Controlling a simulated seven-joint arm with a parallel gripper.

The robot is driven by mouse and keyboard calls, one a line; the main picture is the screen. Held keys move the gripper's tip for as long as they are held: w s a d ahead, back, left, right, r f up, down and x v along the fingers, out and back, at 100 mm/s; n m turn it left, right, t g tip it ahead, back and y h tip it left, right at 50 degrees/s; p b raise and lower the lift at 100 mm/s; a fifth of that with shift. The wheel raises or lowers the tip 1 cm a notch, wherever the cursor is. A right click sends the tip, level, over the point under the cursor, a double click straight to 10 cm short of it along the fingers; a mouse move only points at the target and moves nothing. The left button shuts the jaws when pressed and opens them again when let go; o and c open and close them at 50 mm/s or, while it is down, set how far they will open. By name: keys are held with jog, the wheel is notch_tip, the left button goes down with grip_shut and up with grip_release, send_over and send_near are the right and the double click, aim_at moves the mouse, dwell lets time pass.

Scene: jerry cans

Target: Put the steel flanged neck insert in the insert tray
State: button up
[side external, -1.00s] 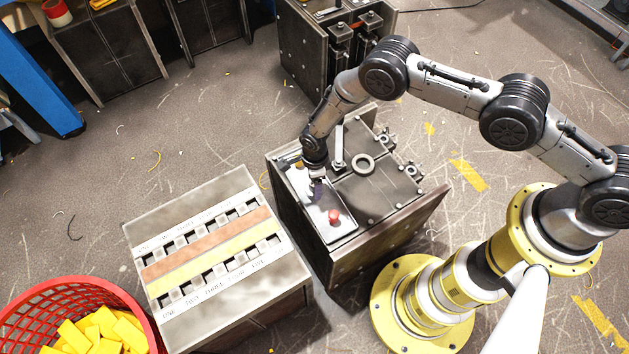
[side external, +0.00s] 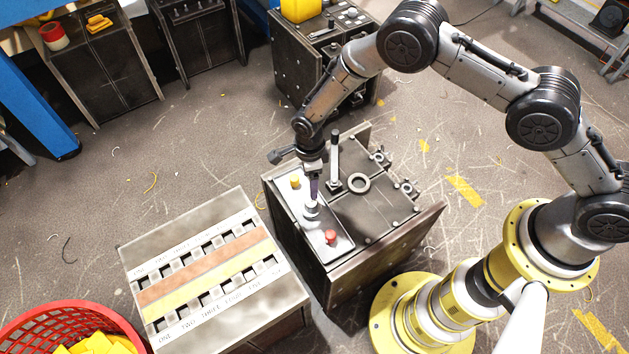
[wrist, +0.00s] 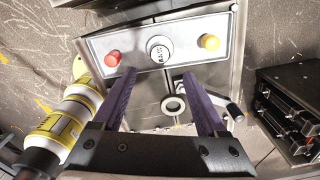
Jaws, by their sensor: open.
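The steel flanged neck insert (side external: 311,209) stands upright in the pale insert tray (side external: 338,247), between a red insert (side external: 331,236) and a yellow insert (side external: 295,181). In the wrist view the steel insert (wrist: 159,48) shows its round marked top in the middle of the tray (wrist: 130,43), with red (wrist: 112,58) at left and yellow (wrist: 209,41) at right. My gripper (side external: 313,193) is above the steel insert. In the wrist view its purple fingers (wrist: 159,74) are open and empty, and the insert appears beyond the tips, clear of them.
The tray lies on a dark steel fixture with a neck ring (side external: 358,183) and an upright post (side external: 335,157) close beside my gripper. A slotted block (side external: 215,270) stands left, with a red basket (side external: 70,318) at lower left.

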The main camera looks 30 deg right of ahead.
jog(key=shift+r, duration=0.2)
jog(key=d+r+n+t, duration=0.1)
jog(key=d+r+n, duration=0.3)
jog(key=r, duration=0.8)
jog(key=d+r+n+t, duration=0.1)
jog(key=d+r+n, duration=0.25)
jog(key=r, duration=0.85)
jog(key=s+d+r+n+t, duration=0.1)
jog(key=s+d+r+n, duration=0.25)
jog(key=s+r, duration=0.2)
jog(key=s+d+r+n, duration=0.2)
jog(key=s+d+r, duration=0.25)
jog(key=r, duration=0.25)
jog(key=s+d+r+n+t, duration=0.1)
jog(key=s+d+r+n, duration=0.1)
jog(key=s, duration=0.7)
jog(key=s+d+r+n+t, duration=0.1)
jog(key=s+d+r+n, duration=0.1)
jog(key=s+d+n, duration=0.3)
jog(key=s+n, duration=0.1)
jog(key=s, duration=0.3)
jog(key=shift+s+n+t, duration=0.15)
jog(key=shift+n+t, duration=0.15)
